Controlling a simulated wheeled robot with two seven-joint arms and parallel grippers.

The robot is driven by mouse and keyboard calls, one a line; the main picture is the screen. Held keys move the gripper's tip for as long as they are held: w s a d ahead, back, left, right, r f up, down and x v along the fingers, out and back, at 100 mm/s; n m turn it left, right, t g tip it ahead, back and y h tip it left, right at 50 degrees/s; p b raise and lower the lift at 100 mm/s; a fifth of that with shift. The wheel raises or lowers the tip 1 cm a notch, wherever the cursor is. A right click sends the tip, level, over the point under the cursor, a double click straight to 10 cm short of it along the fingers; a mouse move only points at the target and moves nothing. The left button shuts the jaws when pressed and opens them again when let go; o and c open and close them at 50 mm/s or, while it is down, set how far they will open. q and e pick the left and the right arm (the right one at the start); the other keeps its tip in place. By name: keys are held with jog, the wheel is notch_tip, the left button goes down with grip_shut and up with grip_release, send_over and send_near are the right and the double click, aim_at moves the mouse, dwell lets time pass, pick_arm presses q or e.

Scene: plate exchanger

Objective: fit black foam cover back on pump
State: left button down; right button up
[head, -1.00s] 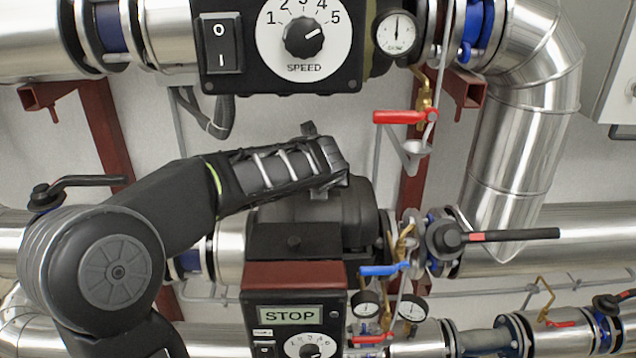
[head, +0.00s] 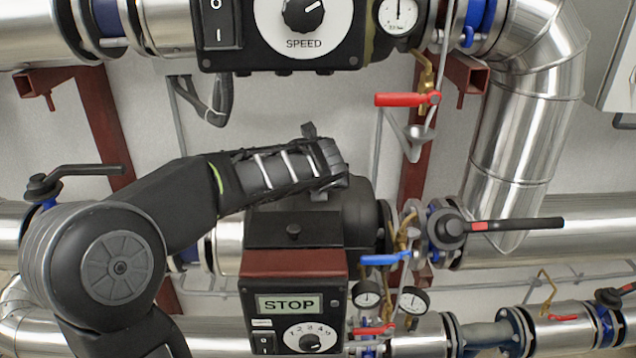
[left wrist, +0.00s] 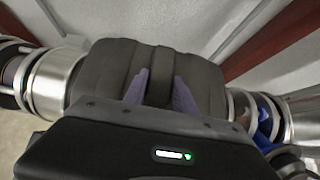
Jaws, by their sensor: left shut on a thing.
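The black foam cover (left wrist: 104,69) fills the middle of the left wrist view, a dark grooved sleeve lying across the pipe line between metal flanges. My left gripper (left wrist: 160,92) is shut on a raised dark strip at the cover's middle, one pale purple finger on each side. In the head view the dark rounded cover (head: 362,212) shows below and right of my left wrist, which hides part of it. The pump itself is hidden under the cover, and I cannot tell whether the cover is fully seated. My right gripper is not in view.
A control box reading STOP (head: 290,304) is in front of the cover. Right of it are a blue-handled valve (head: 384,259), gauges (head: 367,294) and a black-handled valve (head: 447,229). A red-handled valve (head: 407,99) and a speed box (head: 280,50) are above.

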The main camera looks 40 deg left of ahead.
pick_arm(q)
jog(key=shift+f, duration=0.1)
jog(key=c, duration=0.9)
grip_release()
jog(key=shift+o, duration=0.3)
jog(key=o, duration=0.8)
jog(key=shift+o, duration=0.2)
jog(key=shift+p+v, duration=1.5)
jog(key=shift+v, duration=1.9)
jog(key=shift+s+d, duration=0.1)
